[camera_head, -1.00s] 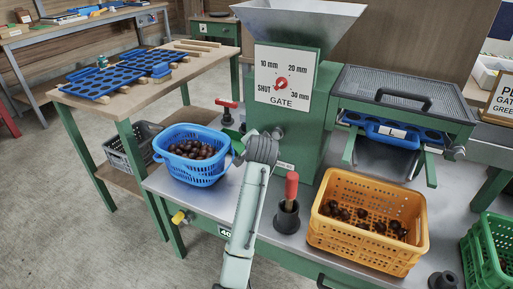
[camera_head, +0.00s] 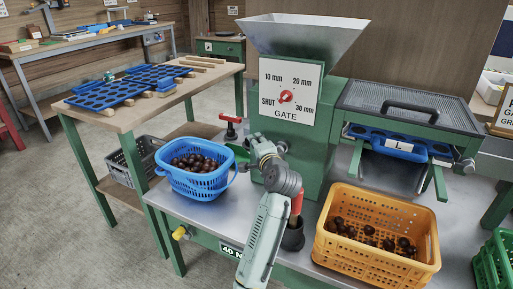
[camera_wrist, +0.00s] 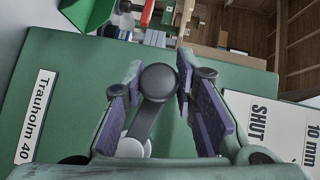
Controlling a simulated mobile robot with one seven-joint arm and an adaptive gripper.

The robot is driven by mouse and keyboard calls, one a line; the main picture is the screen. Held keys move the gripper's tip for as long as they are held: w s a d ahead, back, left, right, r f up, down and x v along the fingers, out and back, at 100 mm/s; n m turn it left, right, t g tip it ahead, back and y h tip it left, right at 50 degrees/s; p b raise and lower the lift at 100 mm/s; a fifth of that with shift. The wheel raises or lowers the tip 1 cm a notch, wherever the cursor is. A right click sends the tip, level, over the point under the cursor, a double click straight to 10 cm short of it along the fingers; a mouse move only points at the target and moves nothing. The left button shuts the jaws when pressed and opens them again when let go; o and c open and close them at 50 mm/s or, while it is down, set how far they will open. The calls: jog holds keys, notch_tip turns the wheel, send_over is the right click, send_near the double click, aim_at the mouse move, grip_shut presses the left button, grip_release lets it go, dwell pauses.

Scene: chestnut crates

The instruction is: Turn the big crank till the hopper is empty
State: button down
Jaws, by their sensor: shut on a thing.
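The big crank shows in the wrist view as a dark round knob (camera_wrist: 158,82) on a grey crank arm (camera_wrist: 146,118), beside the green machine body. My gripper (camera_wrist: 157,84) has its two purple-padded fingers on either side of the knob and is shut on it. In the head view my gripper (camera_head: 262,148) is at the machine's left front, and my arm hides most of the crank. The steel hopper (camera_head: 300,38) sits on top of the machine (camera_head: 318,150). Its bottom is hidden, so its contents cannot be told.
A blue basket (camera_head: 203,185) of chestnuts stands left of my arm. A red-handled tool (camera_head: 296,205) stands in a dark holder close by my wrist. An orange crate (camera_head: 370,255) with chestnuts is at right. The gate dial (camera_head: 286,97) faces front.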

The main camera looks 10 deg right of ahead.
jog(key=shift+r, duration=0.15)
jog(key=c, duration=1.3)
grip_release()
jog(key=v, duration=1.2)
